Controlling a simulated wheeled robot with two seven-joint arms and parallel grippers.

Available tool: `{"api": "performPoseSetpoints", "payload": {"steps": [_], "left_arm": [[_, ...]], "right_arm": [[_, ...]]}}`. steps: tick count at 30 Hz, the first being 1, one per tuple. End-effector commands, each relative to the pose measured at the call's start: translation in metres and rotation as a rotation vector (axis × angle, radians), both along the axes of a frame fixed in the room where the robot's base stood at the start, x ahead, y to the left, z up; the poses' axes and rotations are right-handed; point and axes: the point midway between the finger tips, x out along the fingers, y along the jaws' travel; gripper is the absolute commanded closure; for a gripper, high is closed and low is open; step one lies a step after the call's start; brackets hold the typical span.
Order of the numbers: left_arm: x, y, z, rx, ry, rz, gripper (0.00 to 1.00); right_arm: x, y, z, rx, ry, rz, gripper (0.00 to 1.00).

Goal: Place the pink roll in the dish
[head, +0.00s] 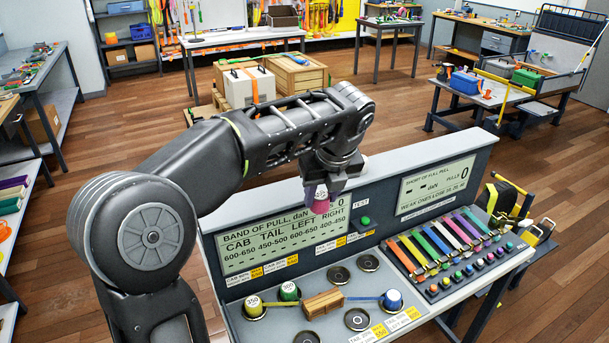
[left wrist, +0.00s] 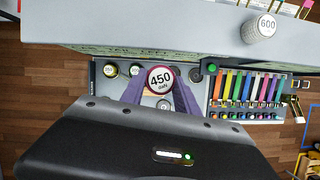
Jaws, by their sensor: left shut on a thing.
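My left gripper (head: 318,184) is shut on the pink roll (head: 321,203), held in the air in front of the console's upright panel. In the left wrist view the pink roll (left wrist: 160,79) shows its white end marked 450 daN between the two fingers. Below it, on the console's sloping top, are several round dark dishes. Empty ones include a back dish (head: 368,262), a dish beside it (head: 339,275) and a front dish (head: 357,319). The pictures do not tell which dish is meant. My right gripper is not in view.
A yellow roll (head: 254,303), a green roll (head: 289,291) and a blue roll (head: 392,299) stand on the console. Yellow and blue straps run to a wooden block (head: 323,303). A white roll marked 600 (left wrist: 259,28) stands on a grey surface. Coloured straps (head: 440,245) lie right.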

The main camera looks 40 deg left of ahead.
Motion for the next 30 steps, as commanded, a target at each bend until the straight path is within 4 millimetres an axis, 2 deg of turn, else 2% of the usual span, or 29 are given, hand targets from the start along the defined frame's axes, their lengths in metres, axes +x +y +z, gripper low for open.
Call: {"api": "performPoseSetpoints", "payload": {"steps": [5,8,9,12,15,18,22,30], "left_arm": [[0.007,-0.034,-0.047,0.004,0.007,0.183,1.00],[0.009,-0.060,-0.084,0.009,0.008,0.350,1.00],[0.008,-0.072,-0.102,0.011,0.008,0.436,1.00],[0.001,-0.102,-0.149,0.015,0.008,0.684,1.00],[-0.010,-0.127,-0.188,0.014,0.005,0.919,1.00],[-0.021,-0.143,-0.215,0.011,0.001,1.098,1.00],[-0.028,-0.154,-0.232,0.006,-0.002,1.225,1.00],[-0.030,-0.156,-0.234,0.003,-0.002,1.255,1.00]], "right_arm": [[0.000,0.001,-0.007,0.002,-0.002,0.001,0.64],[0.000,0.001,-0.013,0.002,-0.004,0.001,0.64],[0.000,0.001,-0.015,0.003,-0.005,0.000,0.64],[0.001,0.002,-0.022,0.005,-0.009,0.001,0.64],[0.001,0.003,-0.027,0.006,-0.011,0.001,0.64],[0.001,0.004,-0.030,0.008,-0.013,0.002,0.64],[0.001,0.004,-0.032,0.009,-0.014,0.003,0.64],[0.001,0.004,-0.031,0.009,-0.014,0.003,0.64]]}}
